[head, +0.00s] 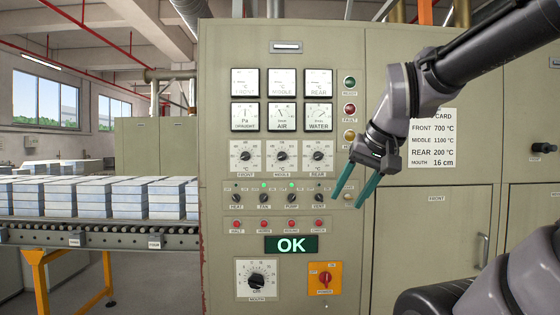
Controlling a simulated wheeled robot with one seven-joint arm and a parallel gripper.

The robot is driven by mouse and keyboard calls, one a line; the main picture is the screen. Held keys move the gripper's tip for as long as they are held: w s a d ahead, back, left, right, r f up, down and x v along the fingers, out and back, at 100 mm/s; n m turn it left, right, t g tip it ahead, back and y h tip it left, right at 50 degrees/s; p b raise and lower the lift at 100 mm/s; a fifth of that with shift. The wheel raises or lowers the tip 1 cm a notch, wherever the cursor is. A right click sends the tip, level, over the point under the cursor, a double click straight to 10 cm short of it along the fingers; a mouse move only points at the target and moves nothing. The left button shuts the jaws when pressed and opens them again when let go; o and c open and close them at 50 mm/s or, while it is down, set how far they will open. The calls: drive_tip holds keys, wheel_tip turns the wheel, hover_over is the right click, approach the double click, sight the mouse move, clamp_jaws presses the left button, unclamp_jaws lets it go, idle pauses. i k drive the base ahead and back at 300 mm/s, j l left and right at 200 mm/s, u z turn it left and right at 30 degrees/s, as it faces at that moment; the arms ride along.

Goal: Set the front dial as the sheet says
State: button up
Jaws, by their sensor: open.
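The front dial (245,157) is the left one of three small black knobs on white scales, labelled FRONT, MIDDLE and REAR, on the beige cabinet. Its pointer setting is too small to read. The sheet (432,140) is at the right of the cabinet, partly behind my arm. It reads FRONT 700 °C, MIDDLE 1100 °C, REAR 200 °C, MOUTH 16 cm. My gripper (347,202) has two teal fingers spread apart, pointing down and left. It is empty, to the right of and lower than the front dial, apart from it in the picture.
Several gauges (282,83) sit above the dials. Switches (264,198), red buttons (264,224), a green OK display (291,245), a mouth dial (257,281) and an orange rotary switch (325,278) are below. A roller conveyor (100,236) with pale blocks stands left.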

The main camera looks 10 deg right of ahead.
sight(245, 156)
drive_tip(key=i+l+u, duration=0.1)
drive_tip(key=l, duration=0.2)
drive_tip(key=i+l+u, duration=0.2)
drive_tip(key=i+l, duration=0.15)
drive_tip(key=l, duration=0.25)
drive_tip(key=i+l+u, duration=0.1)
drive_tip(key=l, duration=0.2)
